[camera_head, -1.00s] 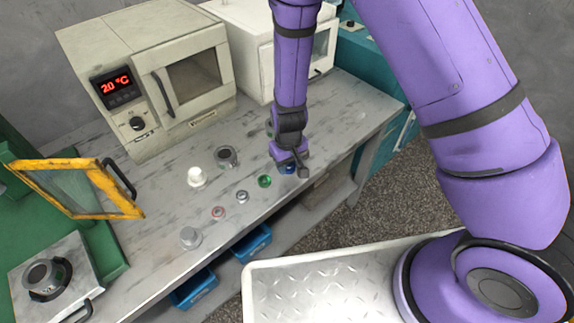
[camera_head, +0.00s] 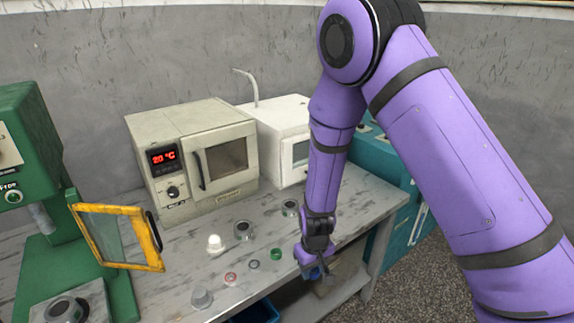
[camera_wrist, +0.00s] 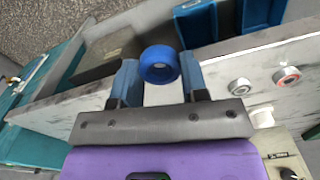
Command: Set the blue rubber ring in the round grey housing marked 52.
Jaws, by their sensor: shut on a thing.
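The blue rubber ring (camera_wrist: 159,64) sits between the two fingertips of my gripper (camera_wrist: 160,75) in the wrist view, and the gripper is shut on it. In the head view my gripper (camera_head: 313,268) is at the front edge of the bench, and the blue ring shows only as a small patch (camera_head: 315,274) under it. Round grey housings stand on the bench, one near the middle (camera_head: 243,230) and one further back right (camera_head: 290,208). Their markings are too small to read, so I cannot tell which is marked 52.
A green ring (camera_head: 277,254), a small grey ring (camera_head: 254,266), a red-centred ring (camera_head: 230,279), a white part (camera_head: 215,244) and a grey part (camera_head: 201,297) lie on the bench. The oven (camera_head: 195,160) stands behind. A yellow-framed guard (camera_head: 118,237) is at left.

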